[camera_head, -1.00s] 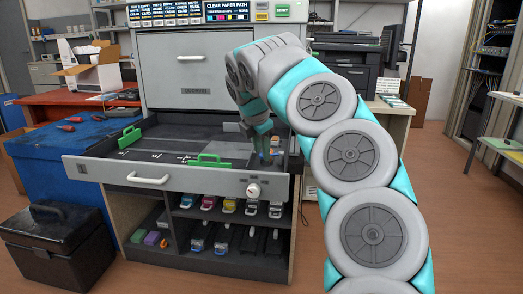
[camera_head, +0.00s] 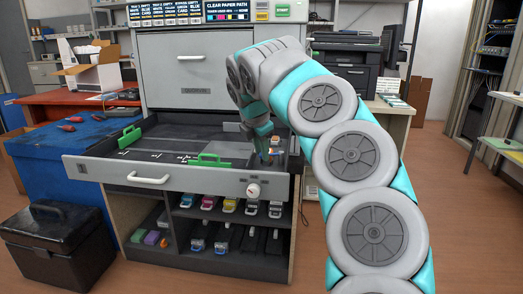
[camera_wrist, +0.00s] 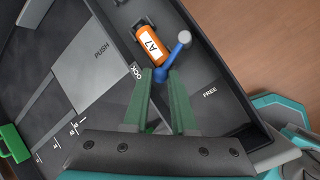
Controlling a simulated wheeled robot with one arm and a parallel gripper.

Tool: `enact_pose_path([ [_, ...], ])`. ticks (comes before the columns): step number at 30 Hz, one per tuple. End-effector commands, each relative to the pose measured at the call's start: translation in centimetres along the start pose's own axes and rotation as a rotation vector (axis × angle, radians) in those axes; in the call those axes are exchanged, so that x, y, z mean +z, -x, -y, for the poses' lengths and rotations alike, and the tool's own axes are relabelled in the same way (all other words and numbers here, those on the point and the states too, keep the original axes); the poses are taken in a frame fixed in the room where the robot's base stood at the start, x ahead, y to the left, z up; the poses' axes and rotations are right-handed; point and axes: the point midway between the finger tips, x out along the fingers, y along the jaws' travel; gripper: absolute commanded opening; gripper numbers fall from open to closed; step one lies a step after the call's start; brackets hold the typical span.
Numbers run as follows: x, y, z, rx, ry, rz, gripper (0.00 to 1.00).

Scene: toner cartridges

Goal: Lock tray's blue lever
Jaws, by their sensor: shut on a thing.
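The blue lever (camera_wrist: 175,58) shows in the wrist view, with a round knob at its upper right end. Its lower end sits between the fingertips of my gripper (camera_wrist: 164,75), which is shut on it. A LOCK label, partly covered, lies just left of the fingertips, and a FREE label lies to their right. The lever's exact pivot is hard to tell. In the head view my gripper (camera_head: 265,158) reaches down into the right end of the open tray (camera_head: 82,166), and the lever is mostly hidden there.
An orange cartridge (camera_wrist: 152,45) marked A7 lies close beside the lever. Green handles (camera_head: 208,160) stand up from the tray. The tray's right wall is close to my gripper. A white knob (camera_head: 253,190) is on the tray front, above shelves of cartridges.

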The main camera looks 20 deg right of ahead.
Motion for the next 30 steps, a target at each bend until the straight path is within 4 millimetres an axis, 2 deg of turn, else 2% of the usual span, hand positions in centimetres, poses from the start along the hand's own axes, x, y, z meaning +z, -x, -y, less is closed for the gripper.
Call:
enact_pose_path([
  [23, 0.15, -0.34, -0.61, -0.045, -0.106, 0.038, 0.00],
  [24, 0.14, -0.34, -0.61, -0.045, -0.106, 0.038, 0.27],
  [27, 0.14, -0.34, -0.61, -0.045, -0.106, 0.038, 0.38],
  [30, 0.14, -0.33, -0.62, -0.045, -0.105, 0.038, 0.38],
])
